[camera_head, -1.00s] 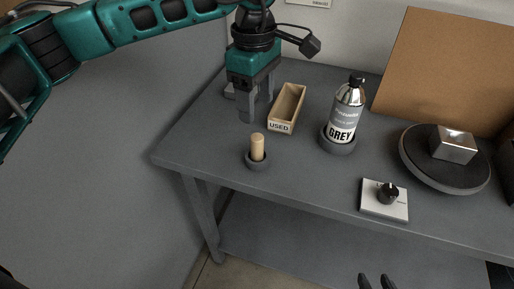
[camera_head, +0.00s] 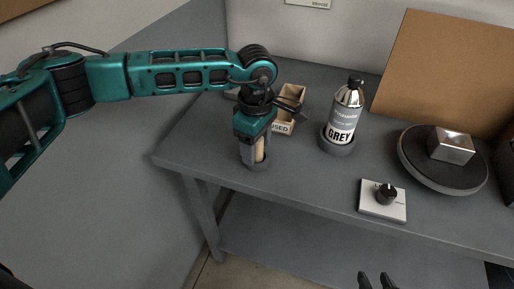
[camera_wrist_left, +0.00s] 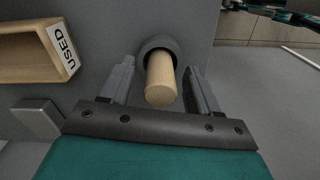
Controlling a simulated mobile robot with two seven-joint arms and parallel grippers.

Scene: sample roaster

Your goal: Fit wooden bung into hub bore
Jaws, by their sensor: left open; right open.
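The wooden bung (camera_head: 260,149) is a pale upright peg standing in a small dark grey round holder (camera_head: 257,165) near the table's left front. It also shows in the left wrist view (camera_wrist_left: 160,82), end towards the camera. My left gripper (camera_head: 254,160) is open, with one finger on each side of the bung; gaps show between bung and fingers in the wrist view. A silver metal block (camera_head: 453,147) sits on a round dark disc (camera_head: 424,177) at the right; I cannot make out a hub bore. My right gripper (camera_head: 376,281) is open and empty at the bottom edge.
A wooden box marked USED (camera_head: 292,92) stands just behind my left gripper. A GREY-labelled bottle (camera_head: 345,112) stands in a round holder. A white plate with a black knob (camera_head: 383,212) lies near the front edge. A brown board (camera_head: 440,70) stands behind.

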